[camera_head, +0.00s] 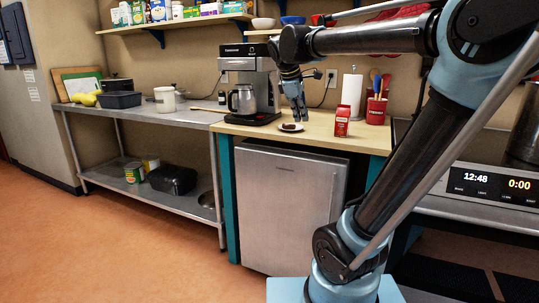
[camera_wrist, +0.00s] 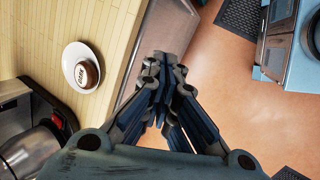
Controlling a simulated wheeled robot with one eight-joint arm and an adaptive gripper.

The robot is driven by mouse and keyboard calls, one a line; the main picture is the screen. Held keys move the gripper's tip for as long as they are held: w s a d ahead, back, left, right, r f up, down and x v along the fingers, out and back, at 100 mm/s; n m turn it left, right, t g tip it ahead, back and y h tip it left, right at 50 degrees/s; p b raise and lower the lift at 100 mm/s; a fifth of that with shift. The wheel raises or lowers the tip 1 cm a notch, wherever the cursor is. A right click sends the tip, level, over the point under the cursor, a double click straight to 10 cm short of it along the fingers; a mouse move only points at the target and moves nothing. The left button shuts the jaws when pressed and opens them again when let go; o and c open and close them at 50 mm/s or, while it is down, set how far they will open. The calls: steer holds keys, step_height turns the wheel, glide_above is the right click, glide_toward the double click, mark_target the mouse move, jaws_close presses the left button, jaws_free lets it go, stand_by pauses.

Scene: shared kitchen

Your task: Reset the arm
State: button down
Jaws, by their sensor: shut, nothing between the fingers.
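My arm reaches up from its base and then left across the head view. My gripper (camera_head: 300,119) hangs pointing down above the wooden counter, just right of the coffee maker. It appears close to a small white plate (camera_head: 291,127) with a brown item on it. In the wrist view my gripper (camera_wrist: 152,68) is shut with nothing between its fingers. There the plate (camera_wrist: 70,64) holds a round brown item (camera_wrist: 87,74) with a pale marking, left of the fingers and apart from them. The fingertips show against the counter's front edge and floor.
A coffee maker (camera_head: 262,85) with a steel carafe (camera_head: 242,100) stands left of my gripper. A red package (camera_head: 342,121), a paper roll (camera_head: 351,95) and a red utensil holder (camera_head: 376,111) stand to the right. A shelf (camera_head: 180,22) runs above. The floor at left is clear.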

steer(key=s+d+f+m+y, duration=0.1)
steer(key=s+d+f+m, duration=0.1)
steer(key=s+f+m, duration=0.2)
steer(key=s+d+f+m+g+y, duration=0.1)
steer(key=s+d+f+m, duration=0.2)
steer(key=s+f, duration=0.8)
steer(key=s+d+f+m+y, duration=0.1)
steer(key=s+d+f+m, duration=0.2)
steer(key=s+f+m, duration=0.4)
step_height(320, 180, down, 7)
steer(key=shift+s+r+g, duration=0.15)
steer(key=shift+s+g, duration=0.1)
steer(key=shift+g, duration=0.05)
steer(key=shift+w+f, duration=0.2)
steer(key=shift+w, duration=0.2)
